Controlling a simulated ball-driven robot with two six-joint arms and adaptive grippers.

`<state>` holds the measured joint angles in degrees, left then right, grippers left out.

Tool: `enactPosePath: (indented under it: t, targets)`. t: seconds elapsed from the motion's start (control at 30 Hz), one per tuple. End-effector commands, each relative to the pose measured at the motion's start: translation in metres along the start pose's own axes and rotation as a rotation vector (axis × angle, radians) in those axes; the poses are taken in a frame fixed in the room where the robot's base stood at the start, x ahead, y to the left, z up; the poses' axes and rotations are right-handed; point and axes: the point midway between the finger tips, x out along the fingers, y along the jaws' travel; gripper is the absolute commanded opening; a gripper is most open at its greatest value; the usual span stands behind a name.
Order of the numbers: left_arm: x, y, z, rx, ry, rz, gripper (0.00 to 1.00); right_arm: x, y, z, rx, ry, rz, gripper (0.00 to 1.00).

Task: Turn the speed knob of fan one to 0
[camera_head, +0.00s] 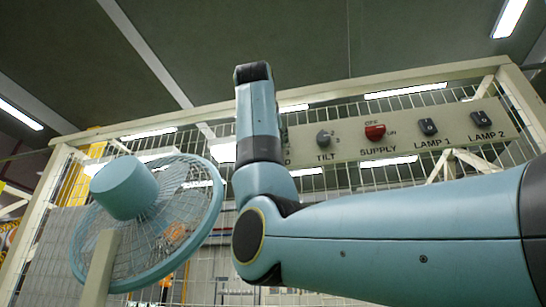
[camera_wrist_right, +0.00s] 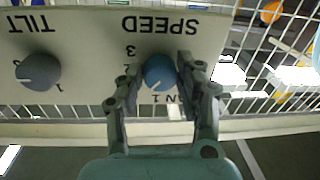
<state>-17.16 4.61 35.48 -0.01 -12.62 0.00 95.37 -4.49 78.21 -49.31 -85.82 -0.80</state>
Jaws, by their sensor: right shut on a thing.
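The blue speed knob (camera_wrist_right: 159,73) sits on a pale panel under the label SPEED, which reads upside down in the right wrist view. A light pointer mark on its lower part seems to face the 1; 2 and 3 lie up its left side. My right gripper (camera_wrist_right: 158,67) is shut on the speed knob, one finger on each side. The right finger partly hides the markings there. In the head view my right arm covers the speed knob and gripper. A blue fan (camera_head: 124,188) stands at the left. My left gripper is in neither view.
The panel (camera_head: 349,153) carries a grey tilt knob (camera_head: 324,139), a red supply switch (camera_head: 375,131) and two dark lamp switches (camera_head: 428,127), (camera_head: 480,118). The tilt knob also shows left of my gripper in the wrist view (camera_wrist_right: 38,72). Wire mesh is behind.

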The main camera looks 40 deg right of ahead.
Motion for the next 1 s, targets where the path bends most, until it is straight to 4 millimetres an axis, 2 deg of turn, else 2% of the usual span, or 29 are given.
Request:
enactPosePath:
  t: [0.27,0.7,1.0]
  targets:
    - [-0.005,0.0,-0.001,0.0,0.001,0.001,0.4,0.0,0.0,-0.002,-0.139,-0.013,-0.002,0.03]
    - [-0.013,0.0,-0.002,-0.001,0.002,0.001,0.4,0.0,0.001,-0.003,-0.484,-0.04,-0.005,0.03]
    - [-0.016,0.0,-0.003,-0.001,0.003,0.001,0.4,0.0,0.001,-0.003,-0.637,-0.053,-0.005,0.03]
